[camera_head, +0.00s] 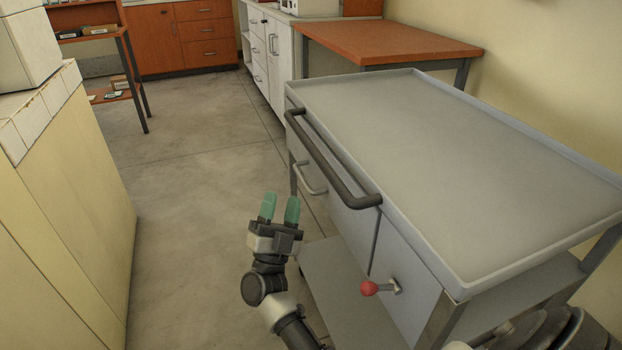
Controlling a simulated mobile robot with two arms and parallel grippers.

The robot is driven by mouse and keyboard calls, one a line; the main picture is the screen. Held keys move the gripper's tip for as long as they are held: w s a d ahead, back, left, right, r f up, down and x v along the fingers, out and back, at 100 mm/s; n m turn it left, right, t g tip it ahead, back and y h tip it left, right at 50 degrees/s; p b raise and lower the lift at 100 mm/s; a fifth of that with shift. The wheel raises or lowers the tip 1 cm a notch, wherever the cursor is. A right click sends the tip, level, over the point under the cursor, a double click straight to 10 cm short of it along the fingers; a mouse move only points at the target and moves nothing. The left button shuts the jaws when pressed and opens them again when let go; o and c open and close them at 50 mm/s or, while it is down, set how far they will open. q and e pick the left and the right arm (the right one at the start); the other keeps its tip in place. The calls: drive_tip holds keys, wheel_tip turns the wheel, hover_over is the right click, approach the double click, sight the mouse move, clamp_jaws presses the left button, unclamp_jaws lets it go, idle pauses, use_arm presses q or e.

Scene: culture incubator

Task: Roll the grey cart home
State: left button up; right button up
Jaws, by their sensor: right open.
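The grey cart (470,190) stands on the right, close to me, with a bare, rimmed top. A dark push handle (329,163) runs along the upper edge of its side facing the aisle. Below it are a smaller grey pull (308,179) and a short lever with a red knob (369,288). My right gripper (279,208) has green fingertips and is open and empty. In the picture it is left of the cart and below the push handle, apart from both. My left gripper is not in view.
An orange-topped table (388,41) stands behind the cart along the right wall. White cabinets (270,50) and wooden drawers (200,35) are at the back. A pale cabinet (65,210) borders the left. Clear floor (195,165) runs between, and a shelf rack (125,60) stands back left.

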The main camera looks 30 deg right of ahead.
sight(311, 144)
drive_tip(key=d+r+m+g+h, duration=0.1)
drive_tip(key=d+r+m+g, duration=0.1)
drive_tip(key=r, duration=0.1)
drive_tip(key=d+r+m+g+h, duration=0.1)
drive_tip(key=d+r+g, duration=0.1)
drive_tip(key=d+r, duration=0.1)
drive_tip(key=w+d+r+m+g+h+b, duration=0.1)
drive_tip(key=d+r+m+g, duration=0.1)
drive_tip(key=r, duration=0.2)
drive_tip(key=shift+d+m+h, duration=0.3)
drive_tip(key=shift+h, duration=0.1)
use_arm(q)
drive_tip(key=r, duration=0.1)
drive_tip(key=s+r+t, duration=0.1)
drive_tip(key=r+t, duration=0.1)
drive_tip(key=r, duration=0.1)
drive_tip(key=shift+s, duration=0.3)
use_arm(e)
clamp_jaws()
